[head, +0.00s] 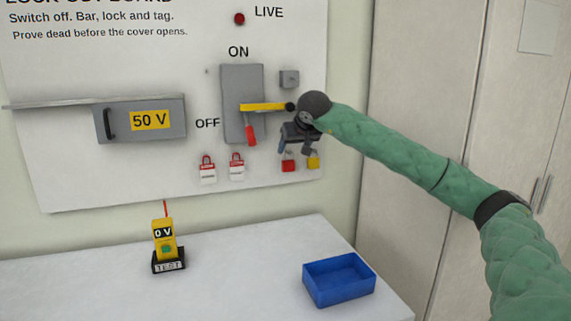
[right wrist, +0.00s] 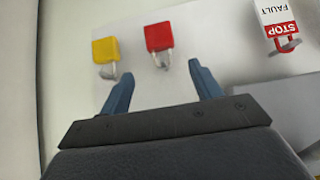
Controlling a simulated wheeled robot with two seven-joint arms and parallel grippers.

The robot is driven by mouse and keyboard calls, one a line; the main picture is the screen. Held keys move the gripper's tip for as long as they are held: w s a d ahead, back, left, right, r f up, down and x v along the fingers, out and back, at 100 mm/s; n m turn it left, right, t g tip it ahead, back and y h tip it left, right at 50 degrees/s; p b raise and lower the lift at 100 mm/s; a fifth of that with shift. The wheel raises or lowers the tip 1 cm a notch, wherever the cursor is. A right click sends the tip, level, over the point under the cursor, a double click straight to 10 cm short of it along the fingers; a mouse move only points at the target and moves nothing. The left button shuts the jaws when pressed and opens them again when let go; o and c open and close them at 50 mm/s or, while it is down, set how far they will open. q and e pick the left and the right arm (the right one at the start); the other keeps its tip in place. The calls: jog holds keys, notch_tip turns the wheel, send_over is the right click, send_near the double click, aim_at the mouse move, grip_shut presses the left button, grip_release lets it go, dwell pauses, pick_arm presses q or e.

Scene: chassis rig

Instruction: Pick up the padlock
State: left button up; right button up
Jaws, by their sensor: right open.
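A red padlock (head: 289,165) and a yellow padlock (head: 313,162) hang side by side low on the board's right edge. In the right wrist view the red padlock (right wrist: 158,36) is just beyond the gap between my fingertips, and the yellow padlock (right wrist: 106,50) is left of it. My right gripper (head: 297,150) is open and empty just above the padlocks, its fingers pointing at them. The open fingers also show in the right wrist view (right wrist: 158,78), apart from the red padlock. My left gripper is not in view.
Red-and-white tags (head: 237,168) hang to the left. A yellow tester (head: 164,240) and a blue tray (head: 340,280) stand on the bench (head: 240,275), with free room between them.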

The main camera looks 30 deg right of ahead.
aim_at(291, 154)
jog(key=x, duration=0.3)
jog(key=shift+a+f, duration=0.15)
jog(key=shift+f, duration=0.15)
jog(key=shift+p+x, duration=0.5)
jog(key=shift+x, duration=1.4)
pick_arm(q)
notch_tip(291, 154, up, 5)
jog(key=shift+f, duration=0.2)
pick_arm(e)
jog(key=shift+s+a+f, duration=0.1)
jog(key=shift+s, duration=0.1)
jog(key=c, duration=1.1)
